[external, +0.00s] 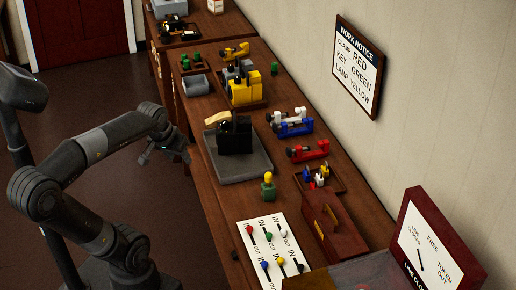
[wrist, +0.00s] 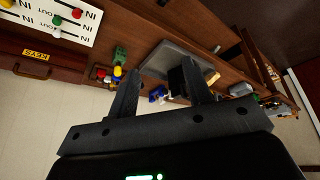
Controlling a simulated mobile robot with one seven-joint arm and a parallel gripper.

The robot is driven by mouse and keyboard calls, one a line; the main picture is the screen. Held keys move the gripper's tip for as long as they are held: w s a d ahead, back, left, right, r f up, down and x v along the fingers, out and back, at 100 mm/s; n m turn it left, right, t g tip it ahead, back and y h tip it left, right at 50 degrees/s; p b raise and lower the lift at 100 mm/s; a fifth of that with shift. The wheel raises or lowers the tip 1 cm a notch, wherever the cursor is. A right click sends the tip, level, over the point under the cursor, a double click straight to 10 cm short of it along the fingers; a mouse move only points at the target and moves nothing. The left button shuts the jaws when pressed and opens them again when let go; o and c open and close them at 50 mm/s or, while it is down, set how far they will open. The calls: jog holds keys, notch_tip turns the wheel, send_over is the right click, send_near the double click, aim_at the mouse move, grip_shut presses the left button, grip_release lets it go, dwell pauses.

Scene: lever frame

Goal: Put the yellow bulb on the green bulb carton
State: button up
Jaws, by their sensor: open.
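A small yellow rounded piece (external: 268,176), which looks like the yellow bulb, shows directly above a small green body (external: 269,190) on the long bench. I cannot tell for sure whether this green body is the green bulb carton. In the wrist view the green body (wrist: 120,55) and the yellow piece (wrist: 117,72) show together near the left finger. My gripper (external: 150,155) is open and empty, to the left of the bench and well apart from both; its fingers (wrist: 162,80) show in the wrist view.
A grey plate (external: 242,168) with a black device lies left of them. A tray (external: 334,184) of small coloured pieces, a brown box (external: 327,228) and a white lever panel (external: 262,225) are close by. Red (external: 310,152) and blue clamps stand along the wall side.

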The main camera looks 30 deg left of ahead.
jog(key=shift+m+t, duration=0.4)
jog(key=shift+s+a+f, duration=0.25)
jog(key=shift+s+f, duration=0.05)
jog(key=shift+s, duration=0.35)
jog(key=shift+s+a+f, duration=0.25)
jog(key=shift+s+f, duration=0.05)
jog(key=shift+s, duration=0.35)
jog(key=shift+s+a+f, duration=0.25)
jog(key=shift+s+f, duration=0.05)
jog(key=shift+s, duration=0.35)
